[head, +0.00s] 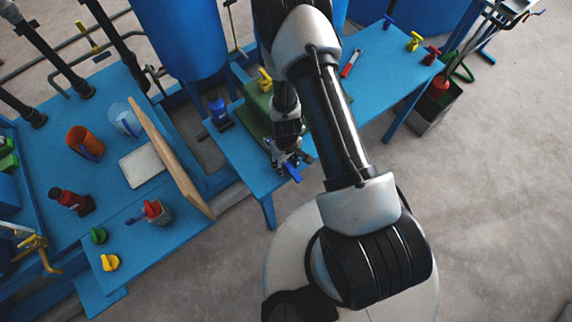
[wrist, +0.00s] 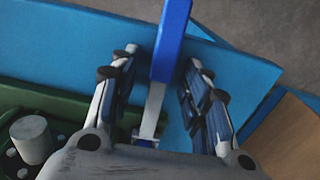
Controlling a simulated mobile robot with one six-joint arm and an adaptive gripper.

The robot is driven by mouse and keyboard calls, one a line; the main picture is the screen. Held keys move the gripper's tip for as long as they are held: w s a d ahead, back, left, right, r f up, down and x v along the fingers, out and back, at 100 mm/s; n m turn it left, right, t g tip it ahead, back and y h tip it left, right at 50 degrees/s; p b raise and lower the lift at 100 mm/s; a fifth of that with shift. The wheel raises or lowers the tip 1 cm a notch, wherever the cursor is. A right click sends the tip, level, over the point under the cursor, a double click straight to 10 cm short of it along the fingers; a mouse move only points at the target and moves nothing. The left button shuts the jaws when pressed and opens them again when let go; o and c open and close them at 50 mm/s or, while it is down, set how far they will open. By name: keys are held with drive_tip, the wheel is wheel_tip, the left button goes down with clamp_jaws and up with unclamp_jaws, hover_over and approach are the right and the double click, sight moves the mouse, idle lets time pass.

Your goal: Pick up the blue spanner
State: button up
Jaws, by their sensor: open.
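The blue spanner (wrist: 172,42) lies between the two fingers of my gripper (wrist: 160,72) in the wrist view. It has a long blue handle, a silver shank and a blue part close to the palm. Both fingers are spread, with a gap on each side of the spanner. In the head view my gripper (head: 284,164) is low over the near edge of the blue bench, beside the green case. Part of the blue spanner (head: 293,172) shows there, while the rest is hidden by my gripper.
The green case (head: 257,112) with a yellow-handled item is close to my gripper. A wooden board (head: 172,160) stands upright to the left. A red-handled tool (head: 350,63) lies on the bench behind my arm. Several valves and cups stand on the left blue table (head: 150,250).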

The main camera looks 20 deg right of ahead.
drive_tip(key=shift+r, duration=0.1)
drive_tip(key=shift+c, duration=0.2)
clamp_jaws()
